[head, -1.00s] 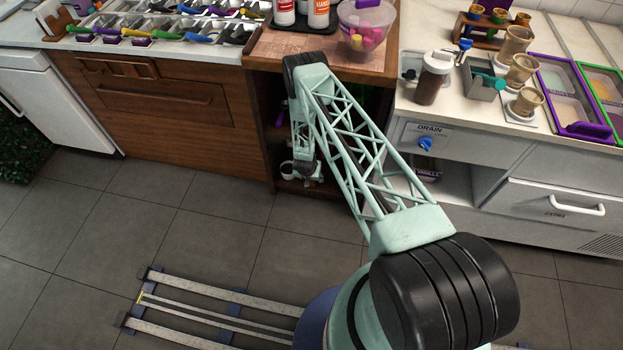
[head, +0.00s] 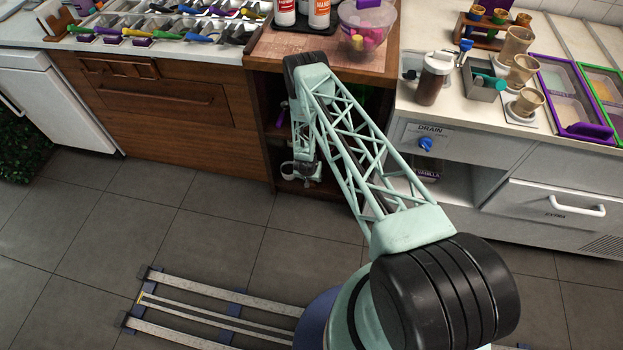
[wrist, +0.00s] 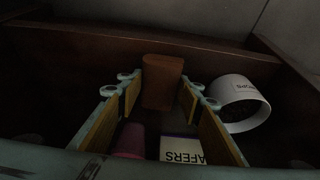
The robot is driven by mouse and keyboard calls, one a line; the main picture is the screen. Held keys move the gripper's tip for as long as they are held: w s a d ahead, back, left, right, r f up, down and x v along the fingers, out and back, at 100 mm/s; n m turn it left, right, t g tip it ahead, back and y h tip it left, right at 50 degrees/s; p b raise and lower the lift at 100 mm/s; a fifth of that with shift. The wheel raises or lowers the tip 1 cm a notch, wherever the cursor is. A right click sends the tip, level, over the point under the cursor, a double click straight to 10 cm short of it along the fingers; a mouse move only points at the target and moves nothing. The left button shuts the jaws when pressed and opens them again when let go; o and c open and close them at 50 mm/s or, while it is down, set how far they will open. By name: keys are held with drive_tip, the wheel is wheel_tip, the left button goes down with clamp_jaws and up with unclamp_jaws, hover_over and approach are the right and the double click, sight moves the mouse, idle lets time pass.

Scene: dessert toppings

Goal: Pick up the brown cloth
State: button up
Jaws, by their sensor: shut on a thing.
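The brown cloth (wrist: 162,80) is a folded, upright block in the wrist view. My gripper (wrist: 159,98) has its two yellow-padded fingers on either side of the cloth and is shut on it. The cloth's lower part is hidden between the fingers. In the head view my gripper's end reaches low into the open wooden cabinet, and the cloth cannot be made out there.
A white round tub (wrist: 240,102) lies close beside the right finger. A box lettered "AFERS" (wrist: 184,150) and a dark pink item (wrist: 129,141) sit below, between the fingers. Dark wooden walls (wrist: 60,65) enclose the space.

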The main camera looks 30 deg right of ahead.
drive_tip(key=shift+r, duration=0.8)
drive_tip(key=shift+r+p, duration=0.55)
drive_tip(key=shift+r, duration=0.4)
drive_tip(key=s+r+p, duration=0.1)
drive_tip(key=s+p, duration=0.2)
drive_tip(key=s, duration=1.3)
drive_tip(key=shift+d+r, duration=0.2)
drive_tip(key=shift+d, duration=0.2)
drive_tip(key=shift+o, duration=1.1)
drive_tip(key=shift+c, duration=0.9)
drive_tip(key=shift+w+a, duration=0.1)
